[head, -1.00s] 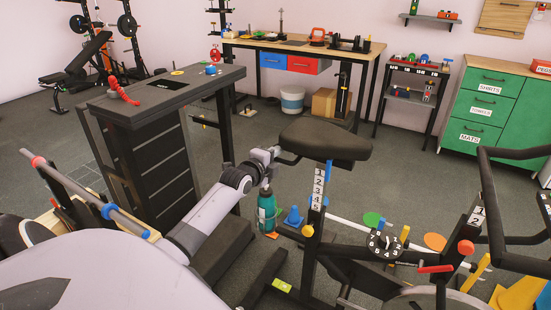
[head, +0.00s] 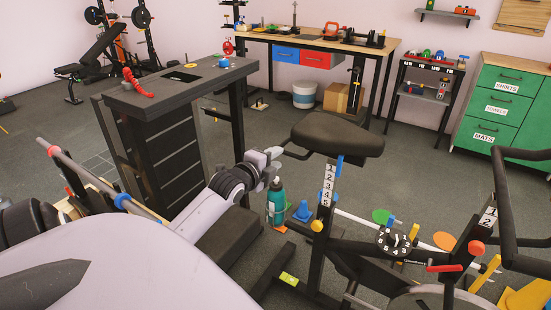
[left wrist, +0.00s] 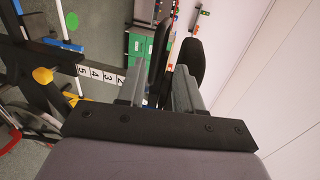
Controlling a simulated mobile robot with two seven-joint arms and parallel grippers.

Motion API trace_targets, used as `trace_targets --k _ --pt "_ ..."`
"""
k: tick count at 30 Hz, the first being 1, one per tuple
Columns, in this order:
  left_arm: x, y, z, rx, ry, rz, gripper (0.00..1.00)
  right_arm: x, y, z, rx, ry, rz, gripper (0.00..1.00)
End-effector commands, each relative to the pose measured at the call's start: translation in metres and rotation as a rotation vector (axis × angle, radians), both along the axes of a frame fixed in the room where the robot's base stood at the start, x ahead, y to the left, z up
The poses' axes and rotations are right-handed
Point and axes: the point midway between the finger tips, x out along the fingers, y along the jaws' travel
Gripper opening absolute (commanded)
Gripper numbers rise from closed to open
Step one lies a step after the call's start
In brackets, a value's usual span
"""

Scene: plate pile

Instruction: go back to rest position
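My left gripper (head: 277,154) is beside the black bike seat (head: 338,132), at its left, above a teal bottle (head: 277,203). In the left wrist view, its two grey fingers (left wrist: 157,92) stand apart. A dark bar (left wrist: 160,55) shows between and beyond them, and the seat (left wrist: 188,65) shows behind the right finger. I cannot tell whether a finger touches the bar; nothing appears gripped. My right gripper is in neither view.
The exercise bike's numbered post (head: 327,185) and dark handlebar (head: 506,205) stand at the right. A dark cabinet (head: 165,150) stands at the left. A workbench (head: 310,40) and green drawers (head: 500,108) are at the back, with open floor before them.

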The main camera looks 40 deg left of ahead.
Motion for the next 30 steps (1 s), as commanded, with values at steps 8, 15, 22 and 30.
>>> trace_targets --k 8,15,22,30 --pt "0.000 0.000 0.000 0.000 0.001 0.000 0.35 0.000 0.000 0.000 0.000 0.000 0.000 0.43" --pt "-0.004 -0.009 -0.012 -0.039 0.012 -0.005 0.35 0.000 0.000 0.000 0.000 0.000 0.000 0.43" --pt "-0.050 -0.086 -0.095 -0.384 0.096 -0.013 0.35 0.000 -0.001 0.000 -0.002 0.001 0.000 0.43" --pt "-0.149 -0.203 -0.179 -0.966 0.230 0.096 0.35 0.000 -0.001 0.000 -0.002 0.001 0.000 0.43"
